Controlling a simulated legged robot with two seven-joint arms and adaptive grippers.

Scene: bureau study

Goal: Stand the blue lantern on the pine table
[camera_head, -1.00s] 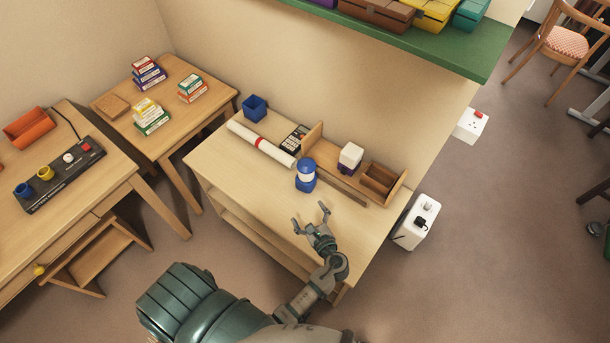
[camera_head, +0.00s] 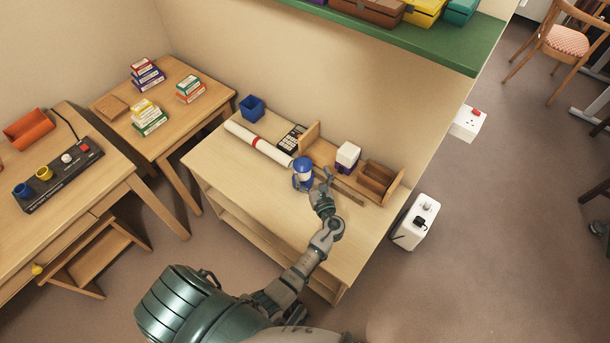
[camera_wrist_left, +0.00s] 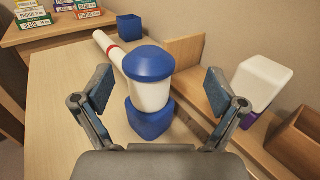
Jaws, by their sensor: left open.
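The blue lantern (camera_head: 302,171), with a blue cap, white body and blue base, stands upright on a pale wooden table with a lower shelf (camera_head: 225,165). In the left wrist view the lantern (camera_wrist_left: 149,92) stands between the fingers of my left gripper (camera_head: 313,182). The fingers are open, one on each side of it, with gaps showing. A smaller wooden table (camera_head: 185,75) with stacked boxes stands at the back left. I cannot tell by looks which table is the pine one. My right gripper is not in view.
A white roll with a red band (camera_head: 258,144), a calculator (camera_head: 291,139) and a blue cup (camera_head: 251,108) lie behind the lantern. A wooden organizer (camera_head: 325,150) with a white block (camera_head: 347,154) is close on the right. A green shelf (camera_head: 440,48) overhangs the back.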

